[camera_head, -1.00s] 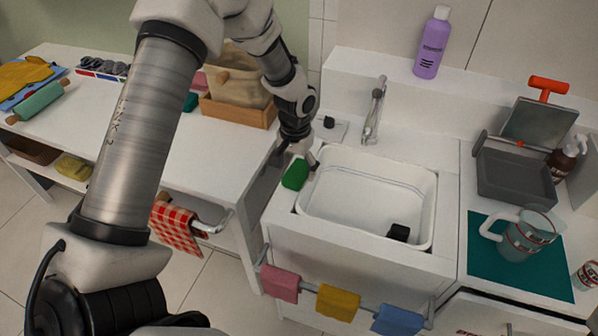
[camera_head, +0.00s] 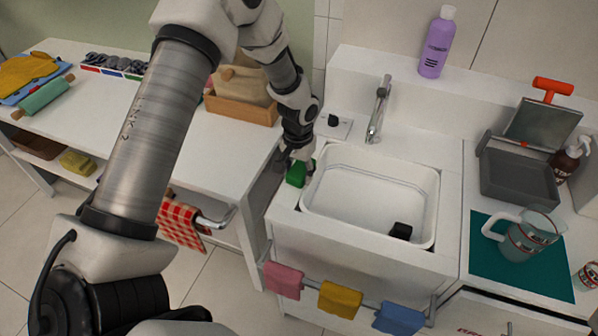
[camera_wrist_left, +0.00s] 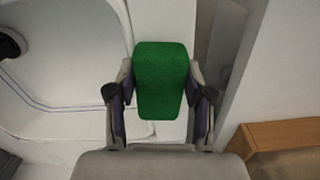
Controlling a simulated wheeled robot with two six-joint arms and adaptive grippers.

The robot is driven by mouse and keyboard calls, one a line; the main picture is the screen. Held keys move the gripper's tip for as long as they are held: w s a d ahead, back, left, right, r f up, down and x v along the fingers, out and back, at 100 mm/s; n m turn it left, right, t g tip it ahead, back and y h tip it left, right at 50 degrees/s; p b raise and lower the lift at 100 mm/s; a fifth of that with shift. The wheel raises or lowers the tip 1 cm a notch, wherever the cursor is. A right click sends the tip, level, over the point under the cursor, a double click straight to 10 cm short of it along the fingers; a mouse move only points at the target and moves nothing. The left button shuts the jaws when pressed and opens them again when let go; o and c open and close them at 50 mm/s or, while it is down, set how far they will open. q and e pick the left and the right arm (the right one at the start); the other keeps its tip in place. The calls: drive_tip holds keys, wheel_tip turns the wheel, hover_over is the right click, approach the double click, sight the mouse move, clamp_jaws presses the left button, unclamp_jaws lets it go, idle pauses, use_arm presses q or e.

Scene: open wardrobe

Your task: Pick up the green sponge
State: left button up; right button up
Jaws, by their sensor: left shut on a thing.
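The green sponge (camera_head: 297,174) is at the left rim of the white sink basin (camera_head: 437,205) in the head view. In the left wrist view the green sponge (camera_wrist_left: 163,80) stands between the two fingers. My left gripper (camera_head: 292,163) reaches down onto it from above, and its fingers partly cover it. In the left wrist view my left gripper (camera_wrist_left: 160,105) is shut on the sponge, with a finger on each side. I cannot tell whether the sponge still touches the counter. My right gripper is not in view.
A faucet (camera_head: 378,108) stands behind the basin. A wooden box (camera_head: 240,109) stands on the table to the left. A glass pitcher (camera_head: 527,238) stands on a teal mat (camera_head: 492,262) at the right.

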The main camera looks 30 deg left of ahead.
sight(299, 174)
use_arm(q)
drive_tip(key=shift+r, duration=0.3)
drive_tip(key=shift+s+d+r+b, duration=0.2)
drive_tip(key=shift+r+b, duration=0.15)
drive_tip(key=shift+r, duration=0.3)
drive_tip(key=shift+s+d+r+b, duration=0.15)
drive_tip(key=shift+r+b, duration=0.15)
drive_tip(key=shift+r, duration=0.3)
drive_tip(key=s+d+b, duration=0.1)
drive_tip(key=s+d, duration=0.2)
drive_tip(key=s+d+r+b, duration=0.1)
drive_tip(key=s+d, duration=0.2)
drive_tip(key=d, duration=0.1)
drive_tip(key=s+d+b, duration=0.1)
drive_tip(key=s+d, duration=0.2)
drive_tip(key=shift+s+d+r, duration=0.2)
drive_tip(key=shift+d, duration=0.05)
drive_tip(key=shift+s+d+r, duration=0.1)
drive_tip(key=shift+s+d, duration=0.2)
